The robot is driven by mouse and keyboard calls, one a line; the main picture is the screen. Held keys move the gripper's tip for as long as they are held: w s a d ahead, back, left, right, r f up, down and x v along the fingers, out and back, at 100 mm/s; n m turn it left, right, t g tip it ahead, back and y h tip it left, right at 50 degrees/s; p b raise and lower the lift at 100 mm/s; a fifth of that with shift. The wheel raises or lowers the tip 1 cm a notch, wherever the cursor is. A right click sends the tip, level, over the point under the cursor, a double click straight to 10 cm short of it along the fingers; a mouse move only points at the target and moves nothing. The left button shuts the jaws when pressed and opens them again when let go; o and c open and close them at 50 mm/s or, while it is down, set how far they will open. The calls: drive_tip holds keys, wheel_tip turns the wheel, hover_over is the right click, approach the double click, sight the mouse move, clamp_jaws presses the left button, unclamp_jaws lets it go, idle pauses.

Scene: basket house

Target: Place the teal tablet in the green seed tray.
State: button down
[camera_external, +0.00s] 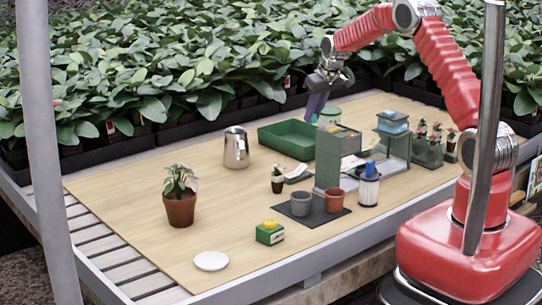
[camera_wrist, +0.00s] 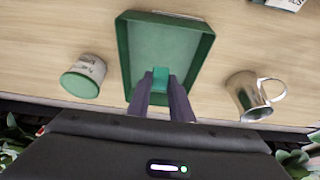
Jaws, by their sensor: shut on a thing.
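The teal tablet (camera_wrist: 160,76) is held between the fingertips of my gripper (camera_wrist: 165,92) in the wrist view. The fingers are shut on it, and it appears over the near part of the green seed tray (camera_wrist: 123,50). The tray looks empty apart from what the tablet and fingers hide. In the external view the tray (camera_external: 262,137) lies on the table, and my gripper (camera_external: 314,108) hangs above and behind its right end. The tablet cannot be made out clearly there.
A metal pitcher (camera_external: 236,149) stands left of the tray; a green-lidded can (camera_external: 330,117) stands behind its right side. A grey-green box (camera_external: 329,160) stands at the tray's front right. Potted plants line the back. The table's front left is mostly clear around a white saucer (camera_external: 211,261).

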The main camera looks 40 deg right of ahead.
wheel_tip(320, 180, down, 6)
drive_tip(key=shift+r, duration=0.1)
idle(0.4)
drive_tip(key=shift+f, duration=1.85)
drive_tip(key=c, duration=1.6)
unclamp_jaws()
drive_tip(key=shift+f, duration=0.1)
drive_tip(key=v, duration=1.2)
